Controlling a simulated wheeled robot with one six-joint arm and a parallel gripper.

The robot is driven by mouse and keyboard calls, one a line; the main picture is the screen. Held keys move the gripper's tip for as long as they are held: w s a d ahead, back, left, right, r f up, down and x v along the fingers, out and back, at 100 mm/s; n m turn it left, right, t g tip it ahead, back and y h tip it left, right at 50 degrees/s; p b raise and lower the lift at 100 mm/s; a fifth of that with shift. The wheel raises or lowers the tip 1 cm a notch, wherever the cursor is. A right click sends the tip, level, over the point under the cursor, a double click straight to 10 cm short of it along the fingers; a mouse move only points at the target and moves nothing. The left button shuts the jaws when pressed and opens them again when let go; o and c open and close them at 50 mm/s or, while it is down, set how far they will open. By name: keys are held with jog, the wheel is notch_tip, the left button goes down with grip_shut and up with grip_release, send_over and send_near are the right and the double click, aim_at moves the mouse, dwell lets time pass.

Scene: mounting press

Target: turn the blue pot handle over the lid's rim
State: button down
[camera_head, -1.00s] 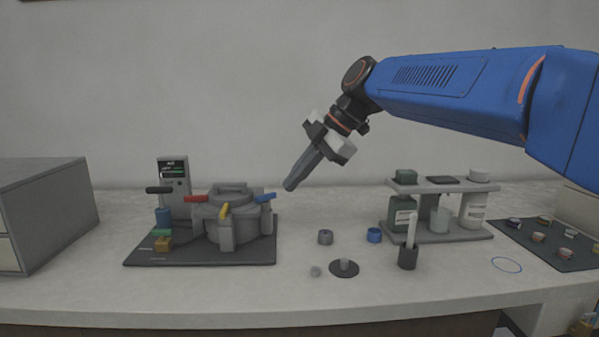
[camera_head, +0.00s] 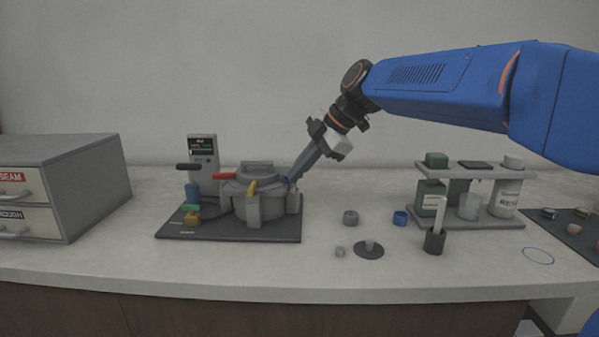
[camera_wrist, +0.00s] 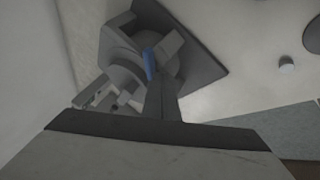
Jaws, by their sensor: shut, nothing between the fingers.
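The grey pot (camera_head: 266,207) stands on a dark base plate (camera_head: 225,235) with its lid (camera_head: 257,170) on top. Red (camera_head: 224,176) and yellow (camera_head: 252,187) handles sit around the lid's rim. The blue handle (camera_head: 283,180) is mostly hidden by my fingertips in the head view. In the wrist view the blue handle (camera_wrist: 150,63) lies just beyond my fingertips, over the pot's edge. My gripper (camera_head: 293,178) is shut and empty, slanting down to the blue handle at the pot's right side. I cannot tell whether it touches the handle.
A display unit (camera_head: 203,155) with a black lever stands behind left of the pot. Grey drawers (camera_head: 80,180) stand further left. Small cylinders, a dark cup (camera_head: 434,242) and a bottle rack (camera_head: 470,225) are to the right. Bare counter lies in front of the pot.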

jog(key=shift+s+a+m+t, duration=0.1)
jog(key=shift+a+m+t, duration=0.15)
jog(key=shift+m+t, duration=0.5)
jog(key=shift+a+m+h, duration=0.2)
jog(key=shift+m+h, duration=0.1)
jog(key=shift+m, duration=0.25)
jog(key=m+t, duration=0.1)
jog(key=a+m+h, duration=0.1)
jog(key=m, duration=0.1)
jog(key=shift+s+t, duration=0.1)
jog(key=shift+t, duration=0.25)
jog(key=shift+a, duration=0.3)
dwell(0.4)
